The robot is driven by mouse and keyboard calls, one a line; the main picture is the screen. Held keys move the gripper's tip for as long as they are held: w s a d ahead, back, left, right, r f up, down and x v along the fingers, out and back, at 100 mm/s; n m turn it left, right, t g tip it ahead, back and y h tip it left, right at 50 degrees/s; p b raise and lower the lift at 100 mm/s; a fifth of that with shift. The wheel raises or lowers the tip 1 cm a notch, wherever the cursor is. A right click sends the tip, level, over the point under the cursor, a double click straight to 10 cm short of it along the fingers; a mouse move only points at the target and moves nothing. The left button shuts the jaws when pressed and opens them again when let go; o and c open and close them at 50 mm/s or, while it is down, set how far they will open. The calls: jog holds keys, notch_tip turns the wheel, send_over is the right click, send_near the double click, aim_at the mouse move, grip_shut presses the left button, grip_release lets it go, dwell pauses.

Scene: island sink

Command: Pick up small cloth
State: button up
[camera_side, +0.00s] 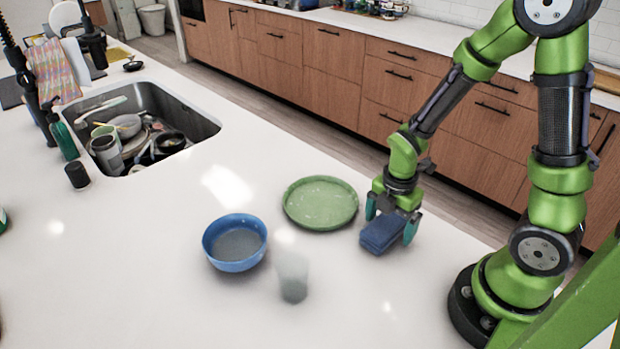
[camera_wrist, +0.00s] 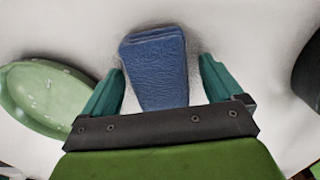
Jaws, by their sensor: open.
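The small cloth (camera_side: 382,232) is dark blue and folded into a thick pad. It lies on the white counter to the right of the green plate. In the wrist view the cloth (camera_wrist: 156,66) sits between my two teal fingers, with a gap on each side. My gripper (camera_side: 391,226) points down over the cloth, fingers apart on either side of it. The open gripper (camera_wrist: 160,88) also shows in the wrist view. How far down the fingertips reach beside the cloth is hard to tell.
A green plate (camera_side: 320,203) lies just left of my gripper. A blue bowl (camera_side: 235,242) and a translucent cup (camera_side: 292,277) stand further left. A sink (camera_side: 205,128) with piled dishes is at the upper left.

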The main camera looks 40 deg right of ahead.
aim_at(390, 221)
jog(key=shift+f, duration=0.2)
jog(key=c, duration=1)
jog(key=shift+c, duration=0.2)
jog(key=shift+r, duration=0.15)
notch_tip(390, 221, up, 10)
jog(key=shift+f, duration=0.1)
